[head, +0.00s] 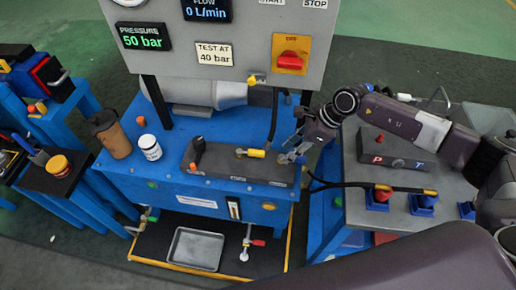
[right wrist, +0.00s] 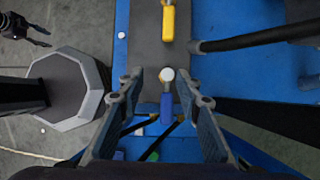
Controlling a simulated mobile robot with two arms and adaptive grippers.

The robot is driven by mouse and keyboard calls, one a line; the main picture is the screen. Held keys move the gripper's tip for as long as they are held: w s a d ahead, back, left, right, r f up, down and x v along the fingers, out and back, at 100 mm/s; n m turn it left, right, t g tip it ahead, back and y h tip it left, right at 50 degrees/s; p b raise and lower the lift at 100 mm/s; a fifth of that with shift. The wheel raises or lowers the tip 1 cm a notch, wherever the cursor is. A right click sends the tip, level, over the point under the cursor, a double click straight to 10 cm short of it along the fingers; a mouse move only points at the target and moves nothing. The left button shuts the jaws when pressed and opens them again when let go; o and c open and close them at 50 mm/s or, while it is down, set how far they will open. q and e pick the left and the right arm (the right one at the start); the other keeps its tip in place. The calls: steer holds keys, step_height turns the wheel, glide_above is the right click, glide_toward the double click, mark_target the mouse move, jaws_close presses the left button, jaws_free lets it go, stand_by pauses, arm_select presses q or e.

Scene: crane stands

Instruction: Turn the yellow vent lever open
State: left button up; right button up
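The yellow lever (head: 250,153) lies on the dark grey block on top of the blue bench; it also shows at the top of the right wrist view (right wrist: 168,22). A blue lever (right wrist: 167,108) with a pale round knob sits on the same block. My right gripper (head: 297,152) is open at the block's right end. In the right wrist view its fingers (right wrist: 161,88) stand either side of the blue lever, with nothing held; contact cannot be told. The yellow lever is beyond the fingertips. My left gripper (right wrist: 42,36) shows small at the upper left there, fingers apart.
The panel above reads pressure 50 bar (head: 144,36) and flow 0 L/min, with a "test at 40 bar" label (head: 214,54) and a red knob (head: 291,61). A brown cup (head: 113,138) and white jar (head: 150,148) stand left. Black hoses (head: 345,184) run at the right.

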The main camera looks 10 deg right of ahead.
mark_target(256, 151)
steer(key=d, duration=0.2)
steer(key=d+h, duration=0.1)
steer(key=shift+d+f, duration=0.25)
steer(key=w+a, duration=0.1)
steer(key=a, duration=0.3)
steer(key=w+a, duration=0.2)
steer(key=a, duration=0.1)
steer(key=w+a, duration=0.1)
steer(key=a, duration=0.3)
steer(key=shift+w+a, duration=0.3)
steer(key=shift+w, duration=0.05)
steer(key=shift+f+b, duration=0.75)
steer(key=shift+f, duration=0.1)
steer(key=shift+w+a+f+b, duration=0.1)
steer(key=shift+a+f+b, duration=0.2)
steer(key=shift+f, duration=0.25)
jaws_close()
